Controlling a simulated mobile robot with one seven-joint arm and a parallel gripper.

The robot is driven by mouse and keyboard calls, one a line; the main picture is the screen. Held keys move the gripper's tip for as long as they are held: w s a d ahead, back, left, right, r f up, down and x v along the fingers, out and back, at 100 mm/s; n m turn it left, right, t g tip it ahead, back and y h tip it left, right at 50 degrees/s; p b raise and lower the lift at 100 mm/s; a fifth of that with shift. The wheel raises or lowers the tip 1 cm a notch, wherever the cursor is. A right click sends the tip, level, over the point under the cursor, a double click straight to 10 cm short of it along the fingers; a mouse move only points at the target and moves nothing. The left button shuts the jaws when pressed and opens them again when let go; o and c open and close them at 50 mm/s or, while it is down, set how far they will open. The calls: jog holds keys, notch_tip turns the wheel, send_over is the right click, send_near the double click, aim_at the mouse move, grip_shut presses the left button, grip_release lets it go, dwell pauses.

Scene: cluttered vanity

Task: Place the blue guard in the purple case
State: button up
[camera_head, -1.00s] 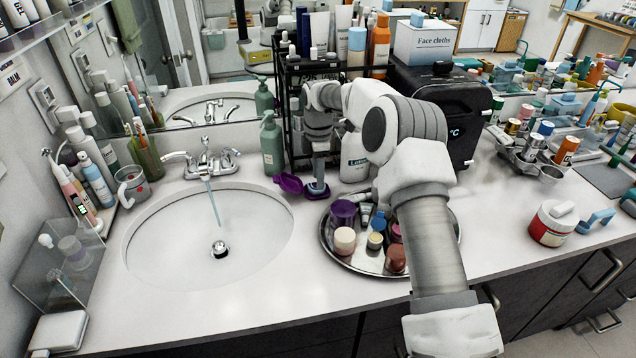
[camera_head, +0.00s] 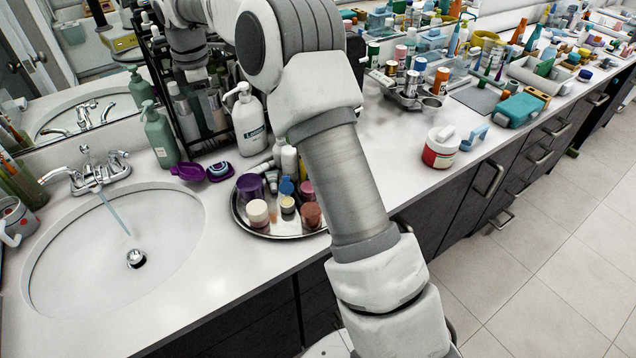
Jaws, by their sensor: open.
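The purple case (camera_head: 188,172) lies open on the counter between the sink and the round tray. Its lid half is on the left and its base half on the right. The blue guard (camera_head: 220,169) appears to rest in the base half; it is small, so its exact seating is hard to tell. My gripper (camera_head: 196,75) is open, raised above and behind the case, in front of the black rack. It is apart from the case and the guard, with its fingertips small in view.
A round metal tray (camera_head: 244,222) with several jars stands right of the case. A green pump bottle (camera_head: 160,138) and a white lotion bottle (camera_head: 249,122) stand behind it. The sink (camera_head: 60,265) is at left. The counter right of my arm has free room before the red-and-white jar (camera_head: 440,148).

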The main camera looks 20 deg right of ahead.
jog(key=s+d+r+m+t, duration=0.1)
jog(key=s+d+r+m, duration=0.25)
jog(key=s+r, duration=0.4)
jog(key=s+d+r+m+t, duration=0.1)
jog(key=s+d+r+m, duration=0.3)
jog(key=s, duration=0.6)
jog(key=s+d+f+m+t, duration=0.1)
jog(key=s+m, duration=0.4)
jog(key=s, duration=0.5)
jog(key=s+d+f+m+t, duration=0.1)
jog(key=s+d+f+m, duration=0.2)
jog(key=s, duration=0.7)
jog(key=m, duration=0.2)
jog(key=shift+s+d+m+t, duration=0.15)
jog(key=shift+d+m+t, duration=0.05)
jog(key=shift+m+t, duration=0.2)
jog(key=shift+r, duration=0.15)
jog(key=shift+r+p, duration=0.2)
jog(key=shift+p, duration=0.1)
